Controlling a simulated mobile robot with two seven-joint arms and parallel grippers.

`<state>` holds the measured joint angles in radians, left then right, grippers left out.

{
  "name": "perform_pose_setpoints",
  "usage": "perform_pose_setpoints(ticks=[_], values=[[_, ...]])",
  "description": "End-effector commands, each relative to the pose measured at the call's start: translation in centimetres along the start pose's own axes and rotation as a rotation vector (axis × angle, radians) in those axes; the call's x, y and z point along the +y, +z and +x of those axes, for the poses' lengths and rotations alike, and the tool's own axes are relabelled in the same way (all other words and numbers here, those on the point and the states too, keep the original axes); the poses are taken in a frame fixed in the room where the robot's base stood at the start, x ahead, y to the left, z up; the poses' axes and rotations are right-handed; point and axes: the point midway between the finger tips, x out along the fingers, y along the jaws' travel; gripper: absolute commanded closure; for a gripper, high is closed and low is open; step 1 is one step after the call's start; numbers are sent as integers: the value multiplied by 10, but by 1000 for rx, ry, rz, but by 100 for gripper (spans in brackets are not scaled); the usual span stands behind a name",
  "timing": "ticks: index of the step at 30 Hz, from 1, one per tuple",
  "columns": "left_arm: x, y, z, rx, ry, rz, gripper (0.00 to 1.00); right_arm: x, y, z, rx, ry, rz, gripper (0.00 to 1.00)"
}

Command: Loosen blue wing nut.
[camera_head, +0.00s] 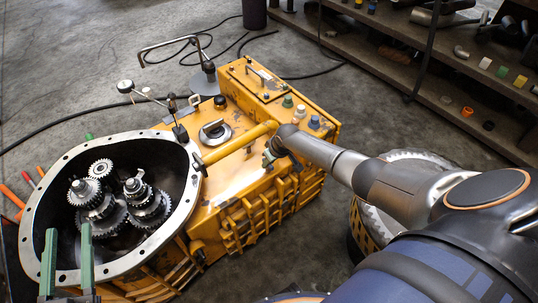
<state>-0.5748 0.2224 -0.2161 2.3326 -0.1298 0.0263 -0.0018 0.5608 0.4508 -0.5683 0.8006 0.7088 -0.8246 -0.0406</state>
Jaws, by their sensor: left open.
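The yellow transmission housing (225,185) stands in the middle of the floor. A small blue fastener (314,122), which looks like the blue wing nut, sits on its upper right corner. Its wings are too small to make out. My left gripper (67,232) is open at the bottom left, its two green fingers upright in front of the round gear opening, well away from the blue fastener. My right gripper (269,154) is over the housing top, below and left of the blue fastener and apart from it. Its fingers are small and partly hidden by the wrist.
A green fastener (287,101) and a pale one (300,111) stand beside the blue one. Gears (145,205) fill the open bell housing. A gauge on a stand (125,86) rises behind. Shelves (460,70) with parts line the upper right. Cables cross the floor.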

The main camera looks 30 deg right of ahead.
Motion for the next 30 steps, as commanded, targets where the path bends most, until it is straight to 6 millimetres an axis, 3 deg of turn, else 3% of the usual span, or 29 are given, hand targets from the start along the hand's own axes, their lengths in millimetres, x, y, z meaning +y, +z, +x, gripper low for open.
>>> perform_pose_setpoints(ticks=[5,17,30], values=[[0,0,0,0,0,0,50,0,-1,0,3,0,0,54],[0,2,0,-22,1,-9,50,0,-2,-5,5,0,0,54],[21,106,-33,-454,14,-135,50,0,-2,-30,5,1,0,54]])
